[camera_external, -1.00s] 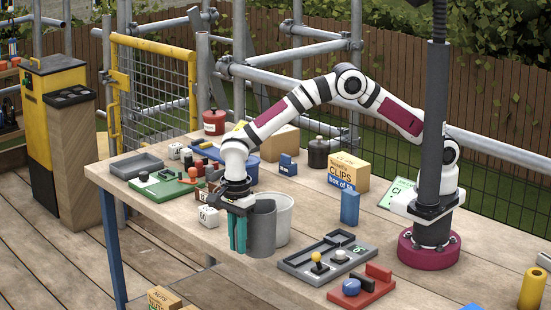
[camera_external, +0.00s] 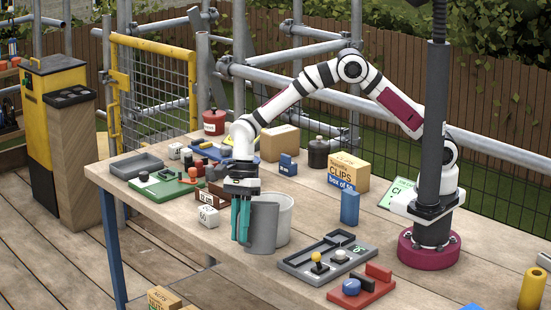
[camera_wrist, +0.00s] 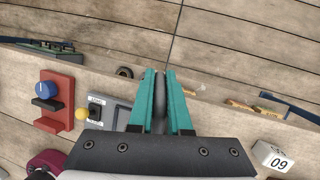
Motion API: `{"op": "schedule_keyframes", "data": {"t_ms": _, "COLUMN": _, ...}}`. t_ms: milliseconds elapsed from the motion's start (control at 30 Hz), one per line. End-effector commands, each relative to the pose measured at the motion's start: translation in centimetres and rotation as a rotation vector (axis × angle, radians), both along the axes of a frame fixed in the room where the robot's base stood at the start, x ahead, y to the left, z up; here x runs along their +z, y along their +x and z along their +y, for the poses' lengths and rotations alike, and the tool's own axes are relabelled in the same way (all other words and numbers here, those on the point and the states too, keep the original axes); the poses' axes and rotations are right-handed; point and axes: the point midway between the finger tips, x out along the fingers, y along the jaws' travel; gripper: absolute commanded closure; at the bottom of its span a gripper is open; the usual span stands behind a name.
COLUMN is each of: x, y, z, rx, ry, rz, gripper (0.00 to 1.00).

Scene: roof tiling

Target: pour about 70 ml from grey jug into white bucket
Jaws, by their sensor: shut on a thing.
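The grey jug (camera_external: 262,229) is in the external view near the table's front edge, leaning very slightly. The white bucket (camera_external: 284,219) stands just behind and to the right of it, partly covered by the jug. My gripper (camera_external: 241,238) points down at the jug's left side, its teal fingers shut on the jug. In the wrist view, my gripper (camera_wrist: 160,73) has a narrow dark grey strip between its fingers; most of the jug is hidden there. I cannot tell whether the jug touches the table or bucket, and no liquid is visible.
A grey tray with knobs (camera_external: 316,265) and a red block with a blue knob (camera_external: 358,291) lie to the right. A white block (camera_external: 208,216) and a green case (camera_external: 164,186) are on the left. A blue block (camera_external: 349,207) and clips box (camera_external: 348,173) stand behind.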

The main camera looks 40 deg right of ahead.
Motion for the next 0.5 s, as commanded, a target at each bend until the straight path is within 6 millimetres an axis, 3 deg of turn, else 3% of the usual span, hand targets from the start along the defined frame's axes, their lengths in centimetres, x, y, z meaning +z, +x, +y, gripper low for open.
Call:
{"op": "schedule_keyframes", "data": {"t_ms": 400, "x": 6.1, "y": 1.8, "z": -2.2, "rx": -0.006, "ry": 0.216, "rz": 0.161, "gripper": 1.0}}
{"op": "schedule_keyframes", "data": {"t_ms": 500, "x": 6.7, "y": 2.0, "z": -2.7, "rx": -0.004, "ry": 0.266, "rz": 0.202, "gripper": 1.0}}
